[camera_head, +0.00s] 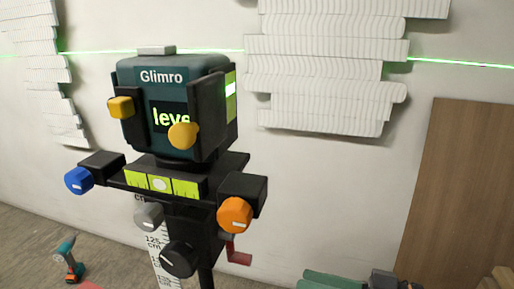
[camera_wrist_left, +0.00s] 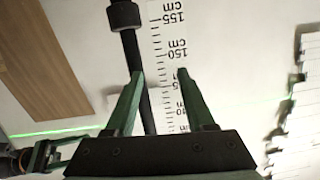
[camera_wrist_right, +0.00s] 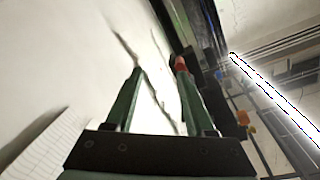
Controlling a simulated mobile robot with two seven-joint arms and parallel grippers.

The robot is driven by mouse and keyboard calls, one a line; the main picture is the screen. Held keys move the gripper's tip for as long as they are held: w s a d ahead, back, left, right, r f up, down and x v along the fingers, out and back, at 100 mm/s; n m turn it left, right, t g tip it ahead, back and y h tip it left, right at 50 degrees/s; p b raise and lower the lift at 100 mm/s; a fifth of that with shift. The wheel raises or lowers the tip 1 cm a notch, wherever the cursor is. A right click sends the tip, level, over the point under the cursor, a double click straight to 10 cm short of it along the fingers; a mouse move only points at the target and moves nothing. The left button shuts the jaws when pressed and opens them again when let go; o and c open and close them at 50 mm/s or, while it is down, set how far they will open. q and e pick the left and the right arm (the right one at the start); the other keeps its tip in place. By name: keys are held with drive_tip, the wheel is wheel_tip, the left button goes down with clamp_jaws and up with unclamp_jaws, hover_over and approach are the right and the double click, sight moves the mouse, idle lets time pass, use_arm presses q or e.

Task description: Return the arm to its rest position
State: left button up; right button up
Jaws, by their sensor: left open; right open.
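My right gripper (camera_head: 306,280) shows at the bottom edge of the head view, low and right of the tripod, with its green fingers pointing left and cut off by the frame. In the right wrist view my right gripper (camera_wrist_right: 159,68) is open, with nothing between its fingers. My left gripper (camera_wrist_left: 160,72) is open and empty in the left wrist view, in front of a black pole and a centimetre scale. I cannot make out the left gripper in the head view.
A laser level marked Glimro (camera_head: 160,78) stands on a black tripod with blue, orange and grey knobs and a red handle (camera_head: 238,257). White reliefs (camera_head: 325,70) hang on the wall, crossed by a green line.

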wheel_tip(320, 180, down, 12)
drive_tip(key=w+d+m+t+h, duration=0.2)
drive_tip(key=m+t+h, duration=0.1)
drive_tip(key=t+h, duration=0.25)
drive_tip(key=s+d+f+t+h, duration=0.1)
drive_tip(key=s+f+t+h, duration=0.1)
drive_tip(key=s+f+h, duration=0.3)
use_arm(q)
drive_tip(key=s+a+r+n+g+y+p, duration=0.2)
drive_tip(key=s+g+p, duration=0.3)
drive_tip(key=p, duration=1.6)
drive_tip(key=s+r, duration=0.1)
drive_tip(key=s, duration=0.2)
drive_tip(key=shift+s+g+p, duration=0.15)
drive_tip(key=shift+g+p, duration=0.15)
use_arm(e)
drive_tip(key=s+d+r+m+g+h, duration=0.1)
drive_tip(key=s+d+r+g+h, duration=0.1)
drive_tip(key=s+g, duration=0.3)
drive_tip(key=s+r+h, duration=0.1)
drive_tip(key=s, duration=0.1)
drive_tip(key=shift+s+d, duration=0.25)
drive_tip(key=shift+s, duration=0.05)
